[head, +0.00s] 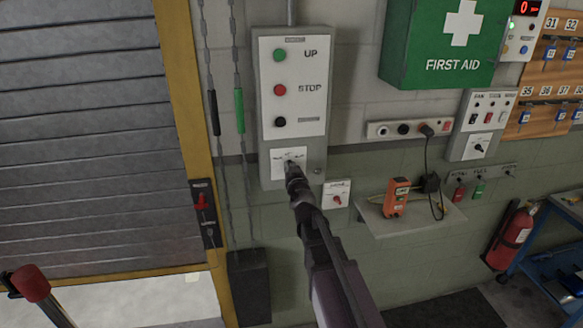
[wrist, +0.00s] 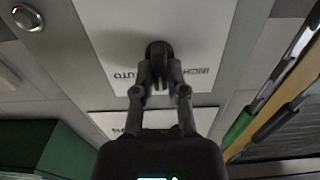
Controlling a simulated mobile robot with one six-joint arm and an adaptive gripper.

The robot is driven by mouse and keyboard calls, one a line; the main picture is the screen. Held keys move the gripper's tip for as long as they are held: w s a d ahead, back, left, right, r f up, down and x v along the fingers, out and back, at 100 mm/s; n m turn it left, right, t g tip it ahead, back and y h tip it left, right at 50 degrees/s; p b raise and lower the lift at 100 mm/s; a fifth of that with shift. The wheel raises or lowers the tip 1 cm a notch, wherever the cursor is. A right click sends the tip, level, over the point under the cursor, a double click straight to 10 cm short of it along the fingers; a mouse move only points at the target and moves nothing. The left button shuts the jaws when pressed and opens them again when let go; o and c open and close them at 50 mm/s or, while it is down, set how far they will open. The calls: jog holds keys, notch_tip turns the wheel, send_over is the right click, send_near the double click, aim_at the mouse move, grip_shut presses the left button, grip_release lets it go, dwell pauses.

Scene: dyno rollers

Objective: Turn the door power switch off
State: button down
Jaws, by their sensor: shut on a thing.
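A grey control box (head: 263,100) with UP, STOP and a black button hangs on the wall beside the roller door. Its lower white plate (head: 279,161) carries a black selector knob; in the wrist view the knob (wrist: 159,50) stands between upside-down lettering, one side reading AUTO. My gripper (head: 291,166) is shut on this knob, one finger on each side, and hides much of it. I cannot read which label names door power.
Chains with black (head: 214,113) and green (head: 239,110) grips hang left of the box. A shelf (head: 410,218) with an orange device (head: 396,197) lies to the right. A fire extinguisher (head: 512,236) stands further right.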

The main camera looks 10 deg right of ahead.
dwell(0.3)
jog(key=c, duration=0.7)
grip_release()
jog(key=shift+w, duration=0.1)
jog(key=shift+s, duration=3.8)
jog(key=shift+f, duration=0.1)
